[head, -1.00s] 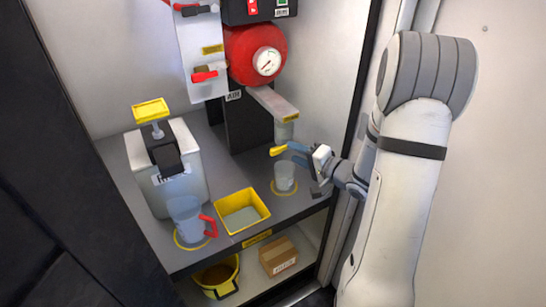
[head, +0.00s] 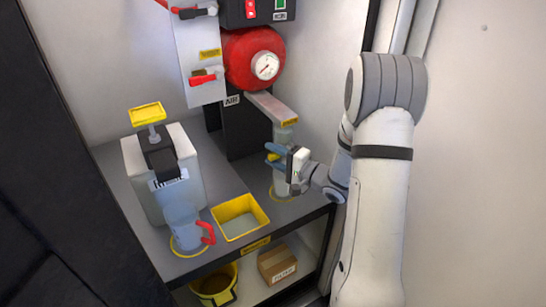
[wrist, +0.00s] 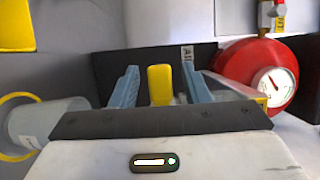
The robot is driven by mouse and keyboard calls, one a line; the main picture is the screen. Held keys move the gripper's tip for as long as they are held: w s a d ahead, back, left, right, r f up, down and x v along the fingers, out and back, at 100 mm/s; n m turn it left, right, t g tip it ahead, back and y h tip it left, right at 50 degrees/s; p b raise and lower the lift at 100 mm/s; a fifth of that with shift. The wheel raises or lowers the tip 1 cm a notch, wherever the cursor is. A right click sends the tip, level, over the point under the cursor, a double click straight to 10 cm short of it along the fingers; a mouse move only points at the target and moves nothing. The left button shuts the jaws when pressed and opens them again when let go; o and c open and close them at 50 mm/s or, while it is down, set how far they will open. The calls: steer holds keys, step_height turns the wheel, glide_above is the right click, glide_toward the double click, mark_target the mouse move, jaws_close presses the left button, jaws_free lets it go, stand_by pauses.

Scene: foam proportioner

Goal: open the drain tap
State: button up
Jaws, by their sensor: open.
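The drain tap's yellow lever (wrist: 160,85) stands between the two blue fingers of my open gripper (wrist: 160,88) in the wrist view. A gap shows on each side of it, and the fingers are not shut on it. In the head view, my gripper (head: 276,155) is at the tap below the grey spout arm (head: 270,106), and only a bit of the yellow lever (head: 272,157) shows between the fingers. The tap's body is mostly hidden by my gripper. A clear cup (head: 280,184) stands below the tap, partly covered by my gripper.
A red tank (head: 252,58) with a gauge is above the tap. A yellow tray (head: 240,228), a clear jug with a red handle (head: 182,230) and a grey canister with a yellow-topped pump (head: 165,185) stand left on the bench. A carton (head: 278,265) sits on the lower shelf.

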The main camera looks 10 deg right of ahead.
steer(key=shift+c, duration=0.2)
jaws_close()
steer(key=shift+a, duration=0.15)
